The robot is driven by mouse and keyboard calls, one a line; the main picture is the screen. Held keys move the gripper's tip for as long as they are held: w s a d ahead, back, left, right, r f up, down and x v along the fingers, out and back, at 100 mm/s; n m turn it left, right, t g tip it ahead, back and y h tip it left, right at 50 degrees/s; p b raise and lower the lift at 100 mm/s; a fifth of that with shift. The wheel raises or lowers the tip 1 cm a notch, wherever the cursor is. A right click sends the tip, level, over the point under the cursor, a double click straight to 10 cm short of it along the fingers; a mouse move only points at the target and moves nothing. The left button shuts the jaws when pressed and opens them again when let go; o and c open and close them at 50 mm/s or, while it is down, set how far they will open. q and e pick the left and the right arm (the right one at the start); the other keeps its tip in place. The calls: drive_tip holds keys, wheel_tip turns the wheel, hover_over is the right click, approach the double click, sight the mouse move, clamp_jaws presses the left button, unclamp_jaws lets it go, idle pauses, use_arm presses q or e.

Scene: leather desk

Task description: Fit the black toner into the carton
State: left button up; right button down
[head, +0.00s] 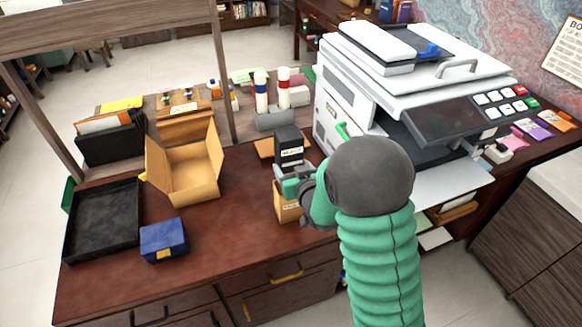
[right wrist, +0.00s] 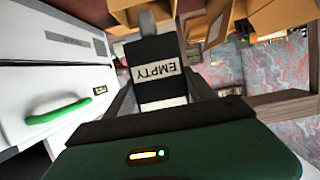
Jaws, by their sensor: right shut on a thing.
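The black toner (head: 289,143), a dark block with a pale label, is upright over the right part of the desk, in front of the printer. My right gripper (head: 284,179) is shut on it near its lower part. In the right wrist view the black toner (right wrist: 158,90) sits between my fingers, with a label reading EMPTY upside down. The open carton (head: 190,172), brown with raised flaps, stands to the left, apart from the toner. Its inside looks empty. My left gripper is not in view.
A small brown box (head: 287,211) is just below my right gripper. The printer (head: 345,100) stands close on the right. A black tray (head: 103,222) and a blue box (head: 163,240) are at the left. Bare desk (head: 235,220) lies between carton and gripper.

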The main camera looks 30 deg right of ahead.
drive_tip(key=shift+f+b, duration=3.75)
drive_tip(key=shift+f, duration=0.3)
drive_tip(key=shift+c, duration=1.2)
unclamp_jaws()
drive_tip(key=shift+s+a, duration=0.1)
drive_tip(key=shift+s, duration=0.1)
drive_tip(key=p+v, duration=0.7)
drive_tip(key=p, duration=0.1)
